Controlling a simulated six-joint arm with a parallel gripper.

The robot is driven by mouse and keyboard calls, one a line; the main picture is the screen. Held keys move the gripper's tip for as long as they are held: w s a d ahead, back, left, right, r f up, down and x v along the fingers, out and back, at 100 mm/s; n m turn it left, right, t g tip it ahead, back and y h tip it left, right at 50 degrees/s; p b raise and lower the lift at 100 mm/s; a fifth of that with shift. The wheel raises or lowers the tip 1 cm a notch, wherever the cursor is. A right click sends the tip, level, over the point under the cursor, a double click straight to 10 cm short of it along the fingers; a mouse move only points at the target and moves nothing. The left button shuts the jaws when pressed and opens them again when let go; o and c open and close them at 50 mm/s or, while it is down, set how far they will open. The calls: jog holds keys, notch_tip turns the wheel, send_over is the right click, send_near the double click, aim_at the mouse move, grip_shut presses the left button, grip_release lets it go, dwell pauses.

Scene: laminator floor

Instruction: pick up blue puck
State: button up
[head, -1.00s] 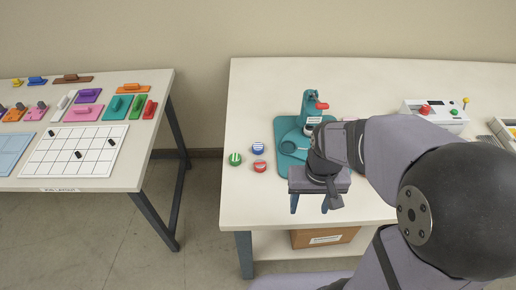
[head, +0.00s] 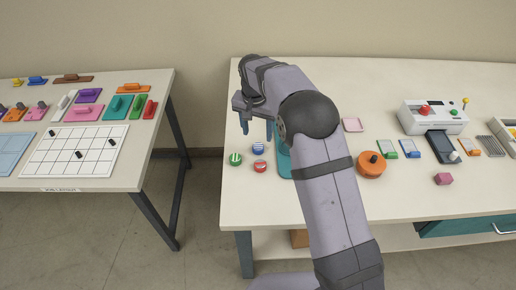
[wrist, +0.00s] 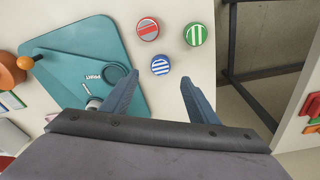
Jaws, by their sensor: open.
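The blue puck (head: 258,149) lies on the right-hand table near its left edge, in a small group with a green puck (head: 235,159) and a red puck (head: 260,166). In the wrist view the blue puck (wrist: 160,65) has white stripes and lies beyond the fingertips, between their lines. The red puck (wrist: 148,29) and green puck (wrist: 196,34) lie farther out. My gripper (head: 257,130) is open and empty, pointing down above the table beside the blue puck. Its two blue fingers show in the wrist view (wrist: 158,82), apart from the puck.
A teal base plate (wrist: 85,65) lies close beside the pucks, mostly hidden behind my arm in the head view. The table edge is near the green puck. An orange round part (head: 371,166) and a white machine (head: 433,117) stand farther right.

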aim_at(258, 147)
jog(key=shift+w+d+f+p, duration=0.15)
jog(key=shift+f+p, duration=0.75)
jog(key=shift+f, duration=0.95)
jog(key=shift+w+a+f+p, duration=0.1)
jog(key=shift+w+f+p, duration=0.15)
jog(key=shift+f+p, duration=1.1)
jog(key=shift+f+b, duration=0.45)
jog(key=shift+b, duration=0.05)
jog(key=shift+c, duration=0.6)
jog(key=c, duration=1)
